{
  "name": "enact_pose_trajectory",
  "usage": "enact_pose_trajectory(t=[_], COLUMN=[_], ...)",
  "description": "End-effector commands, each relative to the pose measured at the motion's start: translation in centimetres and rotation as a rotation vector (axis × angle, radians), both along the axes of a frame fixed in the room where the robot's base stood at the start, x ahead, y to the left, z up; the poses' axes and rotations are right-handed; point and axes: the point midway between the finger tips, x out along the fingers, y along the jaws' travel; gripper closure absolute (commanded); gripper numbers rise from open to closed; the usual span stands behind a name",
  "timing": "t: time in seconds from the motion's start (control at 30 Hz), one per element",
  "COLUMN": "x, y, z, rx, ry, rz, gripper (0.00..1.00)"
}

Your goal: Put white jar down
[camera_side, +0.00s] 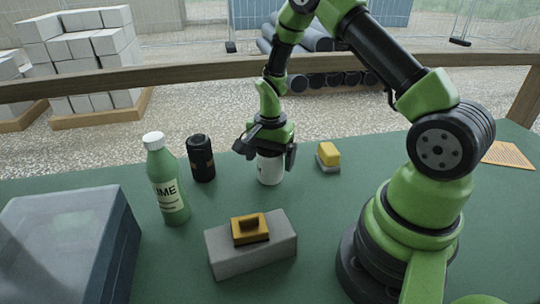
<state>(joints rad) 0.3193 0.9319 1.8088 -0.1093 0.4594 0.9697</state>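The white jar (269,170) is upright in the middle of the green table (330,215). Its top is hidden by my gripper (269,153), which points down over it with a dark finger on each side. The fingers appear closed around the jar's upper part. The jar's base looks at or very near the table top; I cannot tell whether it touches.
Left of the jar stand a black can (201,158) and a green bottle (167,180) with a white cap. A yellow-topped grey block (327,158) is to the right. In front is a grey block (252,249) bearing an orange piece (250,229).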

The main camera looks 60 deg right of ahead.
Motion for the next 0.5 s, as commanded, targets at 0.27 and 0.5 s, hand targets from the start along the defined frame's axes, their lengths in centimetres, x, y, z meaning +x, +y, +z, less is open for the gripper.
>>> enact_pose_trajectory(t=[0.27, 0.5], x=[0.0, 0.1], y=[0.0, -0.1], z=[0.4, 4.4], rx=[-0.001, -0.002], ry=[-0.002, -0.007], rz=[0.001, 0.000], gripper=[0.08, 0.08])
